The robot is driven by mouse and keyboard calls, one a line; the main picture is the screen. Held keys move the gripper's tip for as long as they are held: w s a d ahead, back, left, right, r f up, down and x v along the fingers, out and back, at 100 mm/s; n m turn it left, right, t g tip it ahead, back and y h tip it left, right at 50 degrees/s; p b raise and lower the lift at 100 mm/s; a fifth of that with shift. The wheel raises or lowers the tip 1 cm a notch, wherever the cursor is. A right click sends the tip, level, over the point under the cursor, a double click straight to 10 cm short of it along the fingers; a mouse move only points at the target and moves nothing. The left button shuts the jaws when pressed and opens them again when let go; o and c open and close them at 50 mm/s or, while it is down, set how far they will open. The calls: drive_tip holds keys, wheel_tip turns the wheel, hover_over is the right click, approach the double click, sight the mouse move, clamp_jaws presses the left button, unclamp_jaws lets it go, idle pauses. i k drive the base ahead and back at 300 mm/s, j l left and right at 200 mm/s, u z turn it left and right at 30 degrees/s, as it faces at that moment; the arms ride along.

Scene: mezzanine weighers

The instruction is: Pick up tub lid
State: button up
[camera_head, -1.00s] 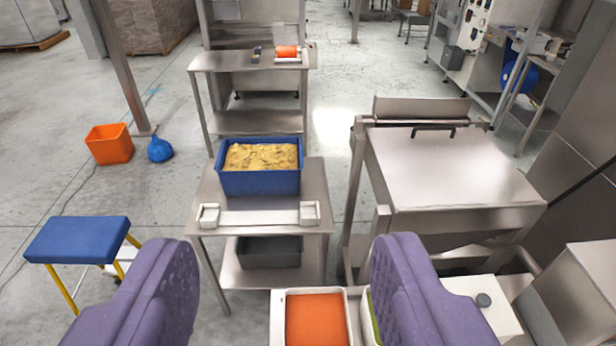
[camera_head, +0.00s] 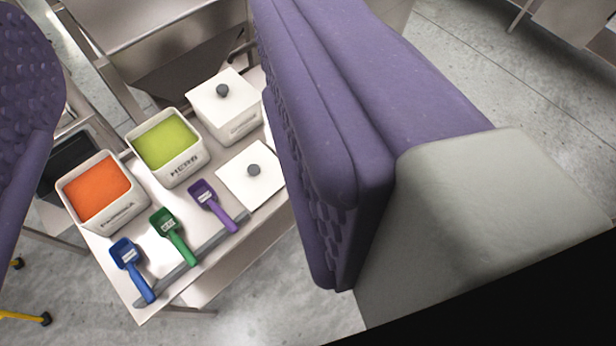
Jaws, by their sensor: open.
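The tub lid (camera_head: 251,176) is a flat white square with a dark grey knob. It lies on the steel table near the front right edge, next to the purple scoop. A second white lid with a grey knob sits on a closed tub (camera_head: 226,106) behind it. My gripper (camera_head: 180,170) has two purple padded fingers, wide apart at the left and right of the picture. It is open and empty, and the tubs and loose lid show between its fingers. The right finger hides the table's right end.
Blue (camera_head: 133,268), green (camera_head: 172,236) and purple (camera_head: 212,205) scoops lie along a grey bar at the front edge.

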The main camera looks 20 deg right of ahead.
sight(254, 175)
drive_tip(key=i+j+z, duration=0.2)
drive_tip(key=i+z, duration=0.15)
drive_tip(key=i+j+z, duration=0.4)
drive_tip(key=i+l, duration=0.05)
drive_tip(key=i, duration=0.05)
